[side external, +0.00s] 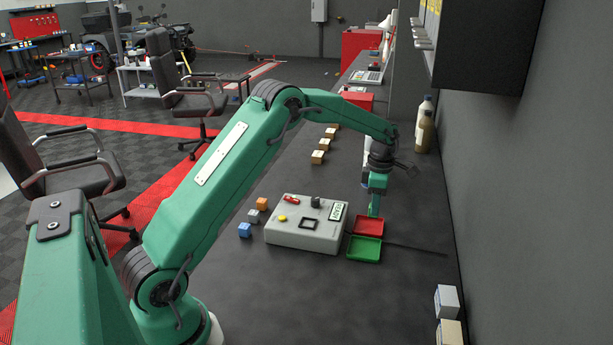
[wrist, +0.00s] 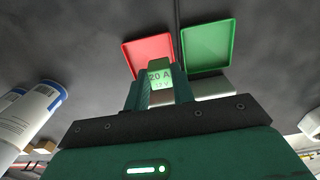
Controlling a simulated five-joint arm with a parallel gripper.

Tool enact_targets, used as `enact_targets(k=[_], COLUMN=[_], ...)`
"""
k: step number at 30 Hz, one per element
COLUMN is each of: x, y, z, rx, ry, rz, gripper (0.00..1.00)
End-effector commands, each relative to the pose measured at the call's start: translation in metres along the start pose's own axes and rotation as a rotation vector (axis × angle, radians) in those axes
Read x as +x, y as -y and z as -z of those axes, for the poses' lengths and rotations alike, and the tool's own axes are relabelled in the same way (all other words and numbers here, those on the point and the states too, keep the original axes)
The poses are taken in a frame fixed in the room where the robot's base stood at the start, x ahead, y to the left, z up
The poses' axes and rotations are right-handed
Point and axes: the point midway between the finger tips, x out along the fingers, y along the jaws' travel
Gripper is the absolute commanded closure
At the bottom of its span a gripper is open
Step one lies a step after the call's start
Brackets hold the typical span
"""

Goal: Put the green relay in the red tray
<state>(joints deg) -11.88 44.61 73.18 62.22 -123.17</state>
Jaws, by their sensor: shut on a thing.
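The green relay (wrist: 160,77), marked "20 A 12 V", sits between the two fingers of my gripper (wrist: 161,84) in the wrist view. My gripper is shut on it. In the side view my gripper (side external: 375,206) points down at the far edge of the red tray (side external: 367,228); I cannot tell the exact height above it. The relay cannot be told apart from the green fingers there. The red tray also shows in the wrist view (wrist: 146,48), just beyond the relay, and its visible floor is empty. The green tray (side external: 364,249) adjoins it and is empty.
A grey tester box (side external: 300,240) with a knob, button and display stands left of the trays. Bottles (side external: 424,128) stand by the right wall.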

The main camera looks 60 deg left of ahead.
Motion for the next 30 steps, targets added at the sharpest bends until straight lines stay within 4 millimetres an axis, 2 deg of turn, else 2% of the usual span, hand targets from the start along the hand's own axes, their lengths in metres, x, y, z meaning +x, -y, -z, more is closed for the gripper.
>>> enact_targets(k=[3, 7, 14, 24, 30], x=[0.009, 0.013, 0.015, 0.048, 0.054], y=[-0.013, -0.019, -0.020, -0.019, -0.019], z=[0.007, 0.010, 0.010, 0.010, 0.010], rx=[-0.001, 0.000, 0.001, 0.001, 0.001], ry=[0.000, 0.000, 0.000, -0.001, 0.000], rz=[0.000, -0.001, 0.000, 0.002, 0.000], gripper=[0.97, 0.97, 0.97, 0.97, 0.97])
